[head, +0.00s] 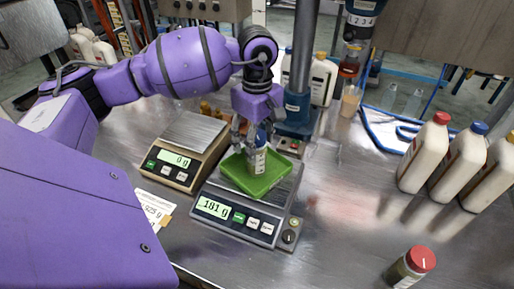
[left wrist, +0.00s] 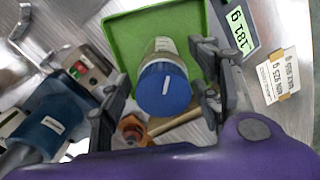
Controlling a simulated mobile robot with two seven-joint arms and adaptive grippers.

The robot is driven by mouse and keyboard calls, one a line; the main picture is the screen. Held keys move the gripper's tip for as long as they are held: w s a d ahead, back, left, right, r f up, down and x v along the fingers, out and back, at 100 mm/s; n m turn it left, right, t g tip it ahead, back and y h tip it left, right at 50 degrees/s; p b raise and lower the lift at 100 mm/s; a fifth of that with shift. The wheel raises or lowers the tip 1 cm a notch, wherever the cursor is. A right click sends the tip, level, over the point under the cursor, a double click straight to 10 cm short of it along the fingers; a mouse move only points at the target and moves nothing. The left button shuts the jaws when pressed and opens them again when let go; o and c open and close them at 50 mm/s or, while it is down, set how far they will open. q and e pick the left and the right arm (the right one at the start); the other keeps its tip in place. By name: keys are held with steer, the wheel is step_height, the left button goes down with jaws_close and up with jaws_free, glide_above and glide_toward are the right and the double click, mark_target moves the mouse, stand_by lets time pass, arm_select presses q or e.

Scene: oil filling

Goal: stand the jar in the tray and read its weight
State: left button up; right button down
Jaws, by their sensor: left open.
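The jar (head: 258,163), with a blue lid and a pale label, stands upright in the green tray (head: 276,186). In the left wrist view I look down on its blue lid (left wrist: 164,90), with the tray (left wrist: 117,40) around it. The tray rests on the front scale (head: 238,216). That scale's display (head: 213,207) seems to read 181 g, though the middle digit is hard to tell; it also shows in the left wrist view (left wrist: 238,30). My left gripper (head: 257,134) is open, its fingers on either side of the jar. My right gripper is not in view.
A second scale (head: 178,160) reads 0 g, with a weight card (head: 153,208) in front. A red-lidded jar (head: 410,268) stands at the front right. Several white bottles (head: 424,155) stand at the right. A blue stand (head: 297,115) rises behind the tray. The table's middle right is clear.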

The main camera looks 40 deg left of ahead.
arm_select(q)
step_height(320, 180, up, 8)
steer(key=shift+r, duration=0.7)
